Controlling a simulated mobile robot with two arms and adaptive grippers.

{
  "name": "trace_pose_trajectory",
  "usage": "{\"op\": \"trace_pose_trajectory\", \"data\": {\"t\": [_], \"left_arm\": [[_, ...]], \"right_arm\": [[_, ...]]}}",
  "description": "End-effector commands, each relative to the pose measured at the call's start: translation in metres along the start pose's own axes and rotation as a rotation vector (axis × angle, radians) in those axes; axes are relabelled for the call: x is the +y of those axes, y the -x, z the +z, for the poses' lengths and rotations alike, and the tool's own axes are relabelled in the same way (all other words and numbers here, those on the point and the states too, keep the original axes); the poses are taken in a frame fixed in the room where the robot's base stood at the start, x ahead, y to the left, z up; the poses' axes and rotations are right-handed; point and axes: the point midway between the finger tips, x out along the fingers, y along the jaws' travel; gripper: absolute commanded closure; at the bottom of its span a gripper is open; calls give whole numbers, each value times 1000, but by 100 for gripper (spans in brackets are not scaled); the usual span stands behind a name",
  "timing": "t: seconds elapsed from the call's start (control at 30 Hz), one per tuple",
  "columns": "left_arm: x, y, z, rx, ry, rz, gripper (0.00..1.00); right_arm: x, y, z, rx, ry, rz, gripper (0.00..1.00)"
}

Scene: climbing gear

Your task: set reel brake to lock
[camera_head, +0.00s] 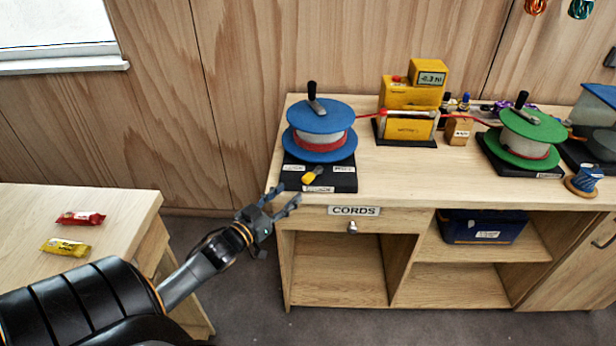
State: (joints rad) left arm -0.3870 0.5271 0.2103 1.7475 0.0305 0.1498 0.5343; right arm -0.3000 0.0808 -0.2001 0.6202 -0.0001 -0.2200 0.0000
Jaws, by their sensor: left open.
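A blue reel (320,133) with a dark crank handle on top stands on a black base (341,182) at the left end of the workbench. A small yellow lever (313,174), which looks like its brake, sits at the front of that base between small white labels too small to read. A green reel (532,134) stands on another black base further right. My left gripper (286,199) is open and empty, in front of and just left of the blue reel's base, apart from the lever. My right gripper is not in view.
A yellow device with a display (411,102) stands between the reels, with red cord running past it. A drawer labelled CORDS (354,211) is below the blue reel. A blue box (484,228) sits on a shelf. A side table (123,203) with two wrapped bars is at left.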

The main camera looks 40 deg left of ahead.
Motion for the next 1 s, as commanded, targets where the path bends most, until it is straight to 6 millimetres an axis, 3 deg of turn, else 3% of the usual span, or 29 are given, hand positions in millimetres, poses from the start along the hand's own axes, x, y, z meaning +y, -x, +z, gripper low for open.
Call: {"op": "trace_pose_trajectory", "data": {"t": [0.3,0.5,0.97,1.0], "left_arm": [[0,-62,-1,1,-1,0,55],[0,-87,0,0,0,-1,55],[0,-98,1,-2,-1,0,55],[0,-98,1,-2,-1,0,61]], "right_arm": [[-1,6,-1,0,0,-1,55],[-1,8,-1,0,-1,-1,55],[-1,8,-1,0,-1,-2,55],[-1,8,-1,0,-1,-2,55]]}}
